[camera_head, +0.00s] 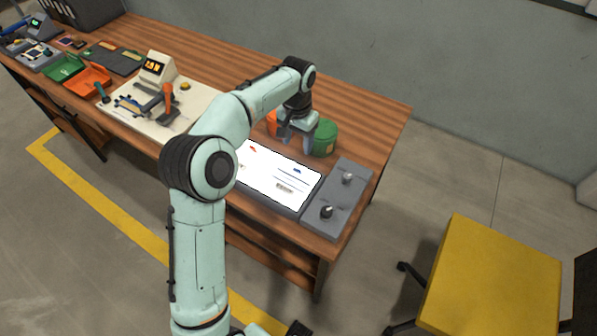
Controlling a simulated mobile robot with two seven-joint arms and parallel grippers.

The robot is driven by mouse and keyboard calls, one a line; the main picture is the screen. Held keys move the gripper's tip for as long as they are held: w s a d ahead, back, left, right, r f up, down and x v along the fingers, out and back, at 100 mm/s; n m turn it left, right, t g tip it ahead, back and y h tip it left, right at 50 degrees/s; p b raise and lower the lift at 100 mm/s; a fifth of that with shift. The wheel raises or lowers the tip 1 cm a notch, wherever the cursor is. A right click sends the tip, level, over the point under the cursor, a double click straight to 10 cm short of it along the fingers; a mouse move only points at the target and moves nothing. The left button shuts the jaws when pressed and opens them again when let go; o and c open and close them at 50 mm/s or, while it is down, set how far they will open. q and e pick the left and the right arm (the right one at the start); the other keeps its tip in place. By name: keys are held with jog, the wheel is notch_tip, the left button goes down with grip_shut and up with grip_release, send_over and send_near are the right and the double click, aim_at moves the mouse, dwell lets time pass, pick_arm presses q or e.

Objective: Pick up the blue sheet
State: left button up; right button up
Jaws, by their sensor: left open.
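A small blue patch (297,170) shows on the bright white panel (265,188), towards its right side; it may be the blue sheet, but it is too small to be sure. My left gripper (295,140) is open and points down just behind the panel's far edge, beside the green round container. It is apart from the blue patch. My left arm hides the panel's left part.
An orange container (272,122) and a green one (325,138) stand close around my left gripper. A grey plate with two knobs (338,200) lies right of the panel. A pale board with a press (150,104) is to the left. A yellow-topped chair (495,280) stands front right.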

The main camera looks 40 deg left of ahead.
pick_arm(q)
send_over(297, 169)
jog(key=f, duration=0.6)
jog(key=shift+s+d+f+b, duration=0.1)
jog(key=shift+s+f+b, duration=0.05)
jog(key=shift+s+b, duration=0.25)
jog(key=shift+w+f, duration=0.2)
jog(key=shift+f, duration=1.3)
jog(key=shift+w+f, duration=0.2)
jog(key=shift+f, duration=1.25)
grip_shut()
